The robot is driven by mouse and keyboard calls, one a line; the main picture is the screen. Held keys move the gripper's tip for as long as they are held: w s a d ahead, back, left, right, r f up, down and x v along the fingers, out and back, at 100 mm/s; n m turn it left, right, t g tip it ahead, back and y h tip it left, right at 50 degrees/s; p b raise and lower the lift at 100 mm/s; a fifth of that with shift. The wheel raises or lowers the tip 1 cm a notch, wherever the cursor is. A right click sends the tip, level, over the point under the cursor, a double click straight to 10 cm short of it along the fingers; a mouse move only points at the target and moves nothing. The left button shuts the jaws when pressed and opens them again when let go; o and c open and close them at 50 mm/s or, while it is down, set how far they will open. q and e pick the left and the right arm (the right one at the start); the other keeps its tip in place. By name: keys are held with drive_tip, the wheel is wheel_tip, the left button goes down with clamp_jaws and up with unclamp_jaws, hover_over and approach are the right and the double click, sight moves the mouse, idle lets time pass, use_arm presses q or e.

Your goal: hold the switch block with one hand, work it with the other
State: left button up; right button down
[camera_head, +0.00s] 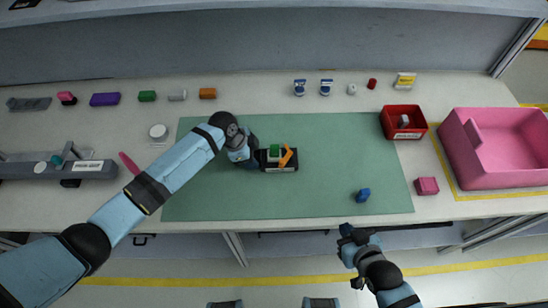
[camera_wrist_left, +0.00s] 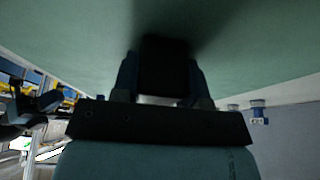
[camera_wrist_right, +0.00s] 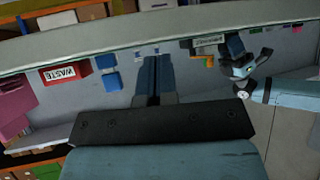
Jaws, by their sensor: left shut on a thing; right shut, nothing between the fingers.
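The switch block (camera_head: 280,167) is a dark block on the green mat, with a green part (camera_head: 274,151) and an orange lever (camera_head: 286,157) on top. My left gripper (camera_head: 256,158) is shut on its left end, low over the mat. In the left wrist view the dark block (camera_wrist_left: 165,68) shows between my left fingers; its top parts are hidden there. My right gripper (camera_head: 345,232) is shut and empty in front of the table's near edge, well away from the block. Its closed fingers (camera_wrist_right: 153,78) fill the middle of the right wrist view.
A small blue block (camera_head: 363,195) lies on the mat (camera_head: 330,140) at its lower right. A red bin (camera_head: 418,133) holding a grey piece, a pink cube (camera_head: 427,186) and a big pink crate (camera_head: 500,170) stand to the right. Several small parts line the back. The mat's middle right is clear.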

drive_tip(key=shift+n+t, duration=0.3)
drive_tip(key=shift+t, duration=0.4)
drive_tip(key=w+d+r, duration=0.1)
drive_tip(key=w, duration=0.2)
drive_tip(key=w+d+r, duration=0.1)
drive_tip(key=w+r, duration=0.1)
drive_tip(key=w, duration=0.1)
drive_tip(key=w+d+r, duration=0.1)
drive_tip(key=w+r, duration=0.1)
drive_tip(key=w, duration=0.1)
drive_tip(key=shift+d+r, duration=0.2)
drive_tip(key=shift+d, duration=0.05)
drive_tip(key=w+d+g, duration=0.1)
drive_tip(key=w, duration=0.3)
drive_tip(key=w+d+g, duration=0.1)
drive_tip(key=w+d, duration=0.1)
drive_tip(key=w, duration=0.2)
drive_tip(key=w+d+g, duration=0.1)
drive_tip(key=w+d, duration=0.1)
drive_tip(key=w, duration=0.2)
drive_tip(key=shift+r, duration=0.3)
drive_tip(key=w+d+r+g+y, duration=0.1)
drive_tip(key=w+d+r+g, duration=0.3)
drive_tip(key=w, duration=0.4)
drive_tip(key=s+a+r+n+g+y, duration=0.1)
drive_tip(key=s+a+n+g+y, duration=0.1)
drive_tip(key=a, duration=1.2)
drive_tip(key=shift+a+g+y, duration=0.35)
drive_tip(key=shift+g+y, duration=0.15)
drive_tip(key=shift+g, duration=0.2)
